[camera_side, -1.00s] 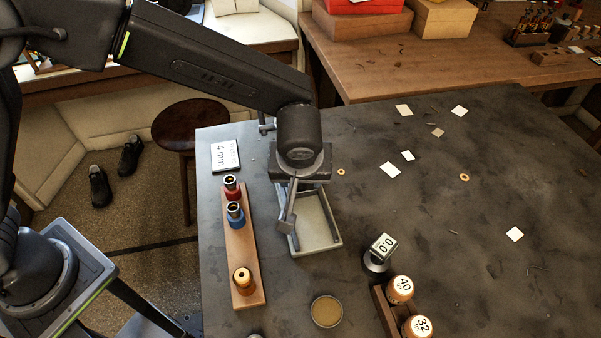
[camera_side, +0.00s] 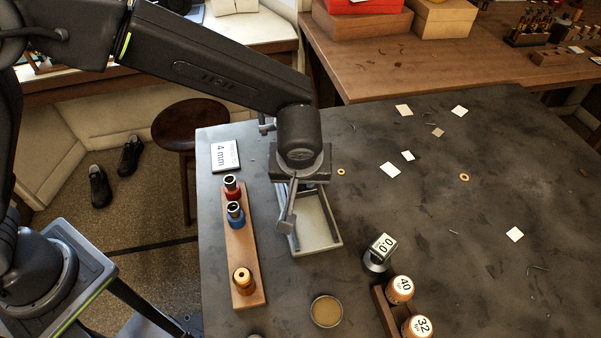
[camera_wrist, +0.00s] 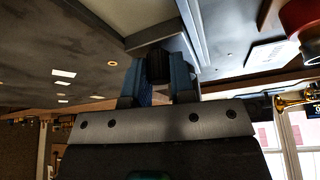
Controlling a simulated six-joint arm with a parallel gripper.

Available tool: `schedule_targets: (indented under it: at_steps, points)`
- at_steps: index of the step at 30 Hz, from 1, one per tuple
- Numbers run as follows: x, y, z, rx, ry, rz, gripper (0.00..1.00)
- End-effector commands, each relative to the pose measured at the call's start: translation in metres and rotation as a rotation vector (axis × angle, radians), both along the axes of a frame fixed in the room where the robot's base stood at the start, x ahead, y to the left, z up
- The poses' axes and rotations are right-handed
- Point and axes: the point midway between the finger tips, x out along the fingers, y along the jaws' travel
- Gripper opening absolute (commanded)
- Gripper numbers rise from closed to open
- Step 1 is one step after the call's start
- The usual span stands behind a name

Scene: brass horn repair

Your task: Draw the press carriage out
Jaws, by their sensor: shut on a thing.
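The press is a grey metal frame (camera_side: 315,226) with a pale bed, flat on the dark bench, with an angled lever (camera_side: 289,207) at its left side. My wrist stands over its far end and hides the carriage in the side view. In the wrist view my gripper (camera_wrist: 160,70) has its blue fingers closed on a dark knob (camera_wrist: 157,62) in front of a grey block (camera_wrist: 158,38). The knob appears joined to this block, which I take as the press carriage. How far the carriage sits along the frame cannot be told.
A wooden rack (camera_side: 240,255) with red, blue and orange-brown pieces stands close left of the press. A 4 mm card (camera_side: 225,155) lies behind it.

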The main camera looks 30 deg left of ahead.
Motion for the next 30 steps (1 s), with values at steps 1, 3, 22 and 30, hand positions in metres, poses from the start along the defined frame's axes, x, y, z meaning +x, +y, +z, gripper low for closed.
schedule_targets:
  at_steps: [1, 3, 22, 30]
  points:
    - [0.000, 0.000, 0.000, 0.001, 0.000, 0.000, 0.00]
    - [-0.002, -0.002, 0.000, 0.001, 0.000, -0.002, 0.00]
    - [-0.075, -0.075, 0.000, 0.000, 0.000, 0.000, 0.00]
    - [-0.076, -0.076, 0.000, -0.003, 0.002, -0.003, 0.28]
